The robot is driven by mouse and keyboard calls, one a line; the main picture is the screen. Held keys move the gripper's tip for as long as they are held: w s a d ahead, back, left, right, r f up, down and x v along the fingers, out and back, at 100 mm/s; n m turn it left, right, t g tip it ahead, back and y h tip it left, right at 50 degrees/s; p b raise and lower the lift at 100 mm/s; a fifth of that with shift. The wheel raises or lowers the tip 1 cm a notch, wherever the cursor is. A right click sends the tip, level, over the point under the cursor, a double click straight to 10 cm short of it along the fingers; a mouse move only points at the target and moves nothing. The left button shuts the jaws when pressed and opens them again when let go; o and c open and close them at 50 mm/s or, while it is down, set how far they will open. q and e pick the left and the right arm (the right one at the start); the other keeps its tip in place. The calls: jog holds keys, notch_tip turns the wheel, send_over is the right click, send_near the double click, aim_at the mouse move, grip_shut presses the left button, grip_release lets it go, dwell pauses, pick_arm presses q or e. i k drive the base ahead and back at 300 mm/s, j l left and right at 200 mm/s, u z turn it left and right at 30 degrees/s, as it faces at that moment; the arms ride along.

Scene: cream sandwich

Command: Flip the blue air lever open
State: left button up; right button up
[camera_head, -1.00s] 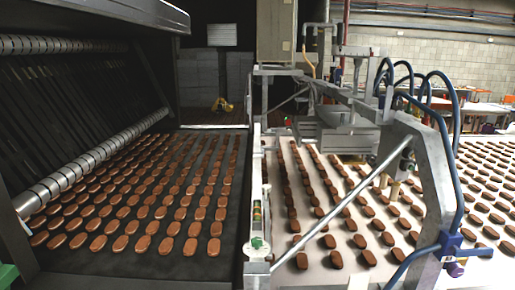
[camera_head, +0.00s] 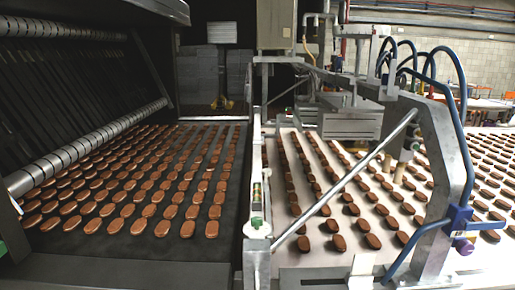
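A small blue fitting (camera_head: 459,217) sits on the lower right of the grey metal frame, where a blue air hose (camera_head: 462,120) comes down to it. A purple knob (camera_head: 464,246) is just below the fitting. No other blue lever stands out; I cannot tell whether this fitting is the air lever or whether it is open or shut. Neither of my grippers is in view, so nothing of mine touches the fitting.
A slanted metal bar (camera_head: 345,178) crosses in front of the white belt (camera_head: 300,250) with rows of brown biscuits. A dark conveyor (camera_head: 150,248) with more biscuits and a ribbed roller (camera_head: 85,150) fills the left. A grey upright frame (camera_head: 440,165) stands at right.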

aim_at(497, 224)
jog(key=z, duration=1.4)
jog(key=i+l+u, duration=0.2)
jog(key=l, duration=0.2)
